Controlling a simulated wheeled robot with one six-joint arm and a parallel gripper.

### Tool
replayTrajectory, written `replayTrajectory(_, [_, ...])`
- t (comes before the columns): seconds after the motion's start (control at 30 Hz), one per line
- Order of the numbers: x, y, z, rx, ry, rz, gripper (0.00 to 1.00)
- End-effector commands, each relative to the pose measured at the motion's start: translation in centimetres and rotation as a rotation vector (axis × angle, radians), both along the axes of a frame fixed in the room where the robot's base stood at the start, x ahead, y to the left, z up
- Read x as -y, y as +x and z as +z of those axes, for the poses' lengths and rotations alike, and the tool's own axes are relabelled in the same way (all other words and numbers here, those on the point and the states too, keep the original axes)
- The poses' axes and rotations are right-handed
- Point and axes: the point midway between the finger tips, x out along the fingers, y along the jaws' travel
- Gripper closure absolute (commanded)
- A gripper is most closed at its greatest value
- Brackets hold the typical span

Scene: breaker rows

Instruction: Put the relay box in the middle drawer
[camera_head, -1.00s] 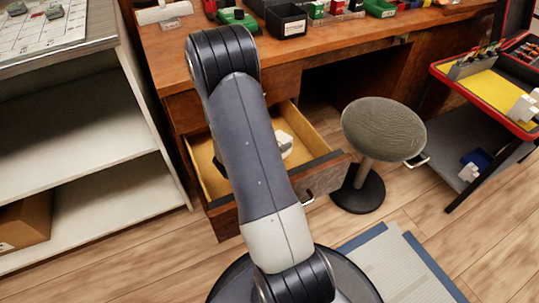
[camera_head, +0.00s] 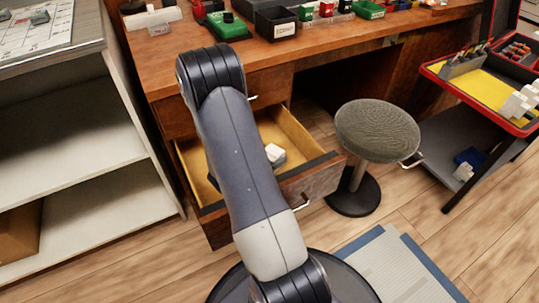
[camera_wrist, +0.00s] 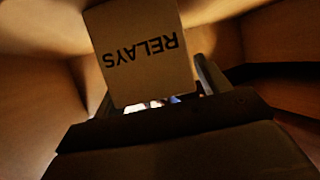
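The relay box (camera_wrist: 145,50) shows in the wrist view with the word RELAYS upside down. It stands between the dark fingers of my gripper (camera_wrist: 155,95), which look shut on it. Wooden walls rise around it there. In the head view a small white box (camera_head: 275,153), apparently the relay box, shows past my arm, within the open drawer. This drawer (camera_head: 297,133) is pulled out below a closed upper drawer (camera_head: 268,84). My arm hides its left middle part and my gripper. I cannot tell whether the box touches the drawer floor.
The wooden desk top (camera_head: 185,62) above holds a black bin (camera_head: 282,22) and a green item (camera_head: 228,27). A round stool (camera_head: 377,130) stands right of the drawer. A white shelf unit (camera_head: 90,165) is at the left, and a cart with a red-edged tray (camera_head: 485,90) at the right.

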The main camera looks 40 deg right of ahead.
Motion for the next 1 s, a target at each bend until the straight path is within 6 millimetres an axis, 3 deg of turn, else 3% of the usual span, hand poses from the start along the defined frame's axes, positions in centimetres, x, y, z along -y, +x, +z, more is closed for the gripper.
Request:
replayTrajectory(0.37, [0.0,0.0,0.6,0.001,0.000,0.000,0.24])
replayTrajectory(0.7, [-4.7,-0.6,2.6,0.000,0.000,0.005,0.24])
replayTrajectory(1.0, [-6.8,-1.0,3.2,-0.001,0.000,0.001,0.24])
